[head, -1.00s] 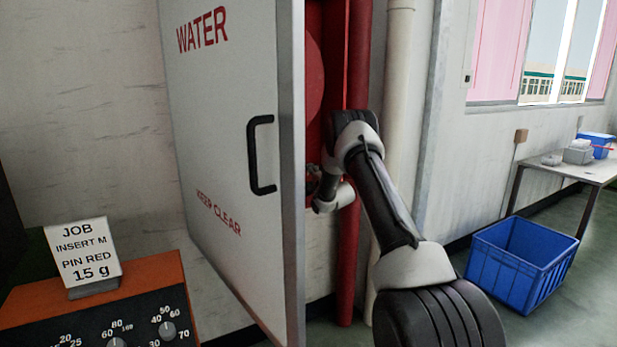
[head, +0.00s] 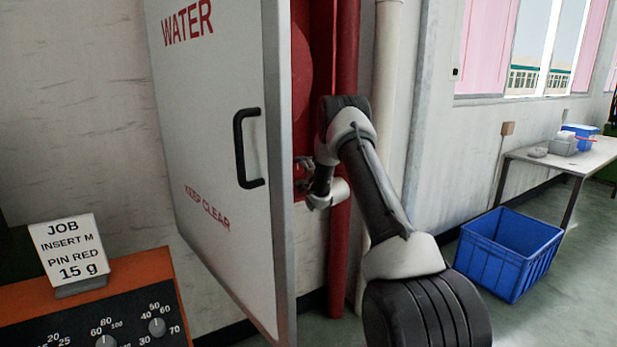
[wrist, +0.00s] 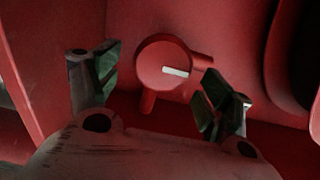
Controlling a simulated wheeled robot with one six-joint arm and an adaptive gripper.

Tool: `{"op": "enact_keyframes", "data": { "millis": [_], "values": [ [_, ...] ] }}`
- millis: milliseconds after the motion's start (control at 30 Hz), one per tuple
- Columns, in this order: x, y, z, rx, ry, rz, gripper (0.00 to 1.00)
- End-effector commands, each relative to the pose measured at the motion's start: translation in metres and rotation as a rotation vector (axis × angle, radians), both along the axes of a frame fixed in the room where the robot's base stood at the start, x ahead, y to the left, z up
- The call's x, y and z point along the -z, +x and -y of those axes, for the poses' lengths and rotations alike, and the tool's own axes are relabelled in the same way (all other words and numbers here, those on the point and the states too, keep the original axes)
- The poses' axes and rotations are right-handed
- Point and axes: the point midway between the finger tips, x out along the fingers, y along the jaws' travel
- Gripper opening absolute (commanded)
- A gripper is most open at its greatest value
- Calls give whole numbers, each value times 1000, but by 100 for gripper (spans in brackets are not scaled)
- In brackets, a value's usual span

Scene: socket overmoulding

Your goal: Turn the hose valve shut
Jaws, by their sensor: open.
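The hose valve (wrist: 162,58) shows in the wrist view as a round red knob with a white bar mark lying nearly level, tilted slightly down to the right. A red pipe stub comes out below it. My gripper (wrist: 158,80) is open, with one dark green-padded finger on each side of the knob. Whether the fingers touch it I cannot tell. In the head view my gripper (head: 303,178) reaches into the red cabinet beside the open door's edge. The valve cannot be made out there.
The white cabinet door (head: 215,130), marked WATER and KEEP CLEAR, stands open left of my arm. A red upright pipe (head: 345,60) and a pale pipe (head: 386,70) stand behind the arm. A blue crate (head: 508,255) is on the floor at right, near a table (head: 590,160).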

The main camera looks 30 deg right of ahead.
Motion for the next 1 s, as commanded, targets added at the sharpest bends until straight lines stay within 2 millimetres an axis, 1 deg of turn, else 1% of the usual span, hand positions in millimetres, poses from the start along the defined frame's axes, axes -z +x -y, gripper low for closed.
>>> {"op": "enact_keyframes", "data": {
  "millis": [33, 200, 300, 400, 500, 600, 1000],
  "values": [
    [-1, -12, 2, 2, 0, -1, 81],
    [0, -51, 2, 1, 1, -2, 81],
    [0, -69, 3, 2, 1, -1, 81],
    [0, -82, 3, 1, 1, -1, 81],
    [1, -89, 3, 1, 1, -1, 81],
    [1, -91, 3, 1, 1, -1, 81],
    [1, -91, 3, 1, 0, -1, 81]
  ]
}}
